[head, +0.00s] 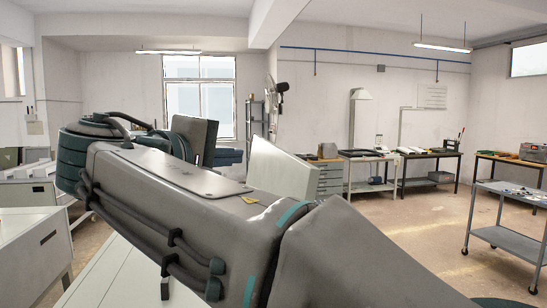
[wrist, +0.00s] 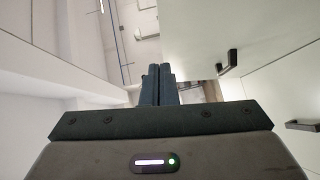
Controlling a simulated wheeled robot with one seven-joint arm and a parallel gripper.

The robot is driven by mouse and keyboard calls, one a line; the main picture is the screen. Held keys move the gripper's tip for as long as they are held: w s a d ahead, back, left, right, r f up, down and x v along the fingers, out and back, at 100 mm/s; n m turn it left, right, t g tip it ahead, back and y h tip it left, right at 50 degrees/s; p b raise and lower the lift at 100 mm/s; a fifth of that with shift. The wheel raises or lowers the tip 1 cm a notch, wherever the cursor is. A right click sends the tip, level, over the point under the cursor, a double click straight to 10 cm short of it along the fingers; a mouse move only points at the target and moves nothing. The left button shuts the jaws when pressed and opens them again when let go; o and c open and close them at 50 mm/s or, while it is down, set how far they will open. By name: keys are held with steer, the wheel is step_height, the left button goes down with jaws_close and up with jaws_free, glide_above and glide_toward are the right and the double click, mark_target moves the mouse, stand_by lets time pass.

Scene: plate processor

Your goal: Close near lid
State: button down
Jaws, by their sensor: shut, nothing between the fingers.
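My gripper (wrist: 158,72) is shut and empty, its two dark fingers side by side in the wrist view. To its right is a white panel (wrist: 205,30) with a black handle (wrist: 228,62); the fingers are apart from that handle. A second white panel (wrist: 285,95) with another black handle (wrist: 303,126) is at the right edge. In the head view, a raised white panel (head: 283,168) stands tilted behind my arm, probably a lid. I cannot tell for sure which panel is the near lid.
A white worktop (head: 125,275) lies below my arm. White cabinets (head: 28,240) stand at the left.

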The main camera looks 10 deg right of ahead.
steer(key=p, duration=0.2)
glide_toward(292, 158)
steer(key=w, duration=0.4)
steer(key=d, duration=0.1)
steer(key=d+p, duration=0.1)
steer(key=d, duration=0.2)
steer(key=shift+f, duration=0.3)
